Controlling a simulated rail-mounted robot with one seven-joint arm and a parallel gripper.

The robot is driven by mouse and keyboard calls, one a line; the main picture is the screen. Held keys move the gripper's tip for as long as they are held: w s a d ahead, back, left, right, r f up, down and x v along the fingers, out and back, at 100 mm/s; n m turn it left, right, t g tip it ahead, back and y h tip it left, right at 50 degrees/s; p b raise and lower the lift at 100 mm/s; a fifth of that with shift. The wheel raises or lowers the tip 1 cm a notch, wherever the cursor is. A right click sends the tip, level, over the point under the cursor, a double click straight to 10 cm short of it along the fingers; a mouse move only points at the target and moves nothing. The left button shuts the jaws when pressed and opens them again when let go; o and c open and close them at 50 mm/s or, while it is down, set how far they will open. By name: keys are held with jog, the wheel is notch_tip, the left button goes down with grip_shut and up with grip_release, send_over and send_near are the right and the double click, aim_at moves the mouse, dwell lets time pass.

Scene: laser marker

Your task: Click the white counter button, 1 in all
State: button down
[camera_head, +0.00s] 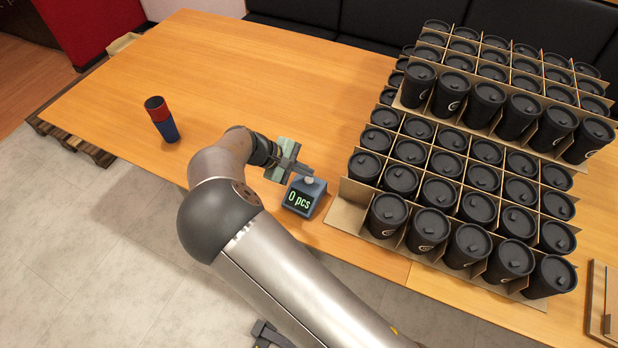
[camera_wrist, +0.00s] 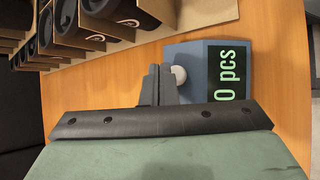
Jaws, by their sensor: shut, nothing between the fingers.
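The counter (camera_head: 303,197) is a small blue-grey box near the front edge of the wooden table, and its green display reads "0 pcs". Its white button (camera_wrist: 179,74) shows on the box in the wrist view, right beside my fingertips; in the head view the button (camera_head: 308,180) shows just below the fingers. My gripper (camera_head: 305,170) is shut and empty, above or close beside the button. In the wrist view my gripper (camera_wrist: 158,72) overlaps part of the counter's edge. I cannot tell whether the fingers touch the button.
Two stacked cardboard-divided crates of black lidded cups (camera_head: 470,180) stand close to the right of the counter. A red-and-blue cup (camera_head: 162,119) stands at the left. The table's (camera_head: 240,70) middle and back left are clear.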

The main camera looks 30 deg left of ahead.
aim_at(305, 180)
jog(key=shift+f, duration=0.15)
jog(key=shift+f+b, duration=0.25)
jog(key=shift+b, duration=0.05)
jog(key=shift+f+b, duration=0.35)
jog(key=shift+f, duration=0.2)
dwell(0.5)
dwell(0.3)
jog(key=shift+r+p, duration=0.45)
jog(key=shift+r, duration=0.5)
jog(key=shift+r, duration=0.1)
jog(key=shift+r+p, duration=1.35)
jog(key=shift+r, duration=1.1)
